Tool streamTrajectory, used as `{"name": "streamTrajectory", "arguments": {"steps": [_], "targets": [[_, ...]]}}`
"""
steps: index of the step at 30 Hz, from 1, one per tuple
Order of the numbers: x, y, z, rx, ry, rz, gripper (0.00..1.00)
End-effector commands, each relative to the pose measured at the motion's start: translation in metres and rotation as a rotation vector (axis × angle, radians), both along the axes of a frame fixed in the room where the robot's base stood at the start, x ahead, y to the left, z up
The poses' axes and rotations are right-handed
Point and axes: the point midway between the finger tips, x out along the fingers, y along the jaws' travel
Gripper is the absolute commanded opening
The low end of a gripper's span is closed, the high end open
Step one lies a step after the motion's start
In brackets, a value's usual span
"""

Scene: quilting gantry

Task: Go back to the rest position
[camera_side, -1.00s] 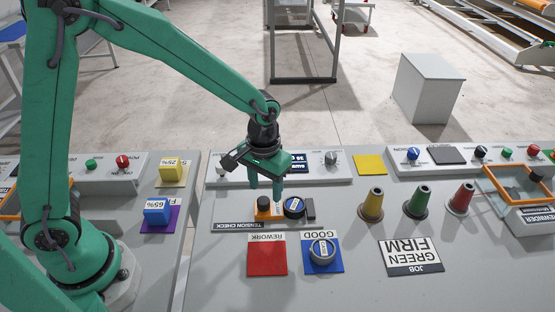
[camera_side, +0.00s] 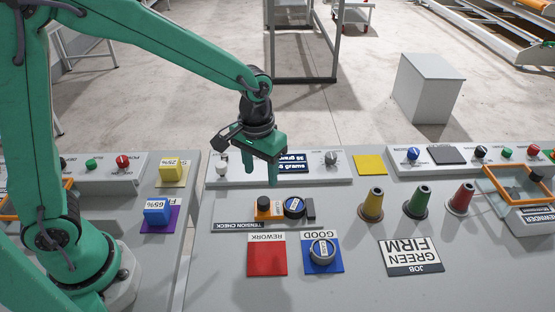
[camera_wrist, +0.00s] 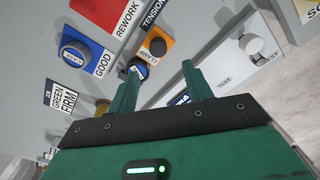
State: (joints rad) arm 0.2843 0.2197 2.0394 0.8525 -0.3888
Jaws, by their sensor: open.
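My gripper (camera_side: 260,172) is open and empty above the back of the table, in front of the control strip with the display in the side view. In the wrist view its two green fingers (camera_wrist: 157,85) stand apart with nothing held between them. Below and in front of it is the tension check station, with an orange block (camera_side: 266,208) and a dark round bobbin (camera_side: 294,207) with a blue face. Another round bobbin (camera_side: 322,250) sits on the blue GOOD pad (camera_side: 309,268). The red REWORK pad (camera_side: 267,256) is bare.
Yellow, green and red cones (camera_side: 416,203) stand on the table to the right, behind the GREEN FIRM job card (camera_side: 411,257). A control strip (camera_side: 330,177) with a white button and a grey knob runs along the back.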

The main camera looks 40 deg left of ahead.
Motion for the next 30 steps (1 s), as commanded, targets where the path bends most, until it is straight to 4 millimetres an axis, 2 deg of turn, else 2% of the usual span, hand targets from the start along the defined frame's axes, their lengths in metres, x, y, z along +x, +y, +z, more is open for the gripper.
{"name": "streamTrajectory", "arguments": {"steps": [8,15,24,30], "targets": [[-0.02,0.026,0.043,-0.018,-0.087,-0.015,0.5],[-0.046,0.051,0.078,-0.024,-0.177,-0.035,0.5],[-0.085,0.078,0.108,-0.015,-0.288,-0.059,0.5],[-0.112,0.093,0.121,0.0,-0.361,-0.075,0.5]]}}
